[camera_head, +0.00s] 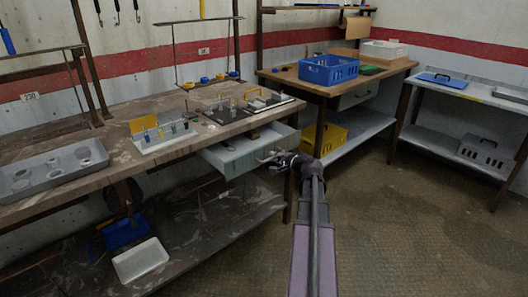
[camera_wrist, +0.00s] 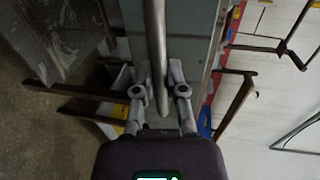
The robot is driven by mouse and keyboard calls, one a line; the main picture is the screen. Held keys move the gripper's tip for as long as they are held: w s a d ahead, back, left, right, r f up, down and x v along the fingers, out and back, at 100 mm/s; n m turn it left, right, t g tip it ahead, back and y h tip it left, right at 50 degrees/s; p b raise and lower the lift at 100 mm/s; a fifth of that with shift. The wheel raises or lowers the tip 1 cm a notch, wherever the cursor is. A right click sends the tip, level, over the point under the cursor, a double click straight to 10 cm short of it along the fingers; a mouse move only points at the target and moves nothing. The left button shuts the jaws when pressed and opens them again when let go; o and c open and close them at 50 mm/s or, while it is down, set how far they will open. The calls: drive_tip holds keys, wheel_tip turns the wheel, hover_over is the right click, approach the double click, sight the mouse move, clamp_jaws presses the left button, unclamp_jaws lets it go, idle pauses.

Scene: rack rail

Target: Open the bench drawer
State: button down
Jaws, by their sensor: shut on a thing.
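The bench drawer (camera_head: 232,160) is light grey and stands partly pulled out from under the edge of the marbled bench, with its inside showing from above. In the wrist view its grey-green front (camera_wrist: 192,35) fills the upper middle. The drawer's round metal bar handle (camera_wrist: 156,35) runs down between the fingers of my gripper (camera_wrist: 159,75). My gripper (camera_head: 268,160) is at the drawer front in the head view, shut on the handle. The handle is too small to make out clearly in the head view.
The marbled bench (camera_head: 105,178) carries a metal tray (camera_head: 45,174) and a rack with small parts (camera_head: 163,133). A wooden bench (camera_head: 375,82) with a blue crate (camera_head: 328,69) stands behind. A yellow bin (camera_head: 323,138) is below it. The floor at right (camera_head: 420,220) is clear.

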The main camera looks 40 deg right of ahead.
drive_tip(key=f+v, duration=0.2)
drive_tip(key=v, duration=0.9)
drive_tip(key=shift+s, duration=0.6)
drive_tip(key=shift+f, duration=0.15)
drive_tip(key=c, duration=0.7)
unclamp_jaws()
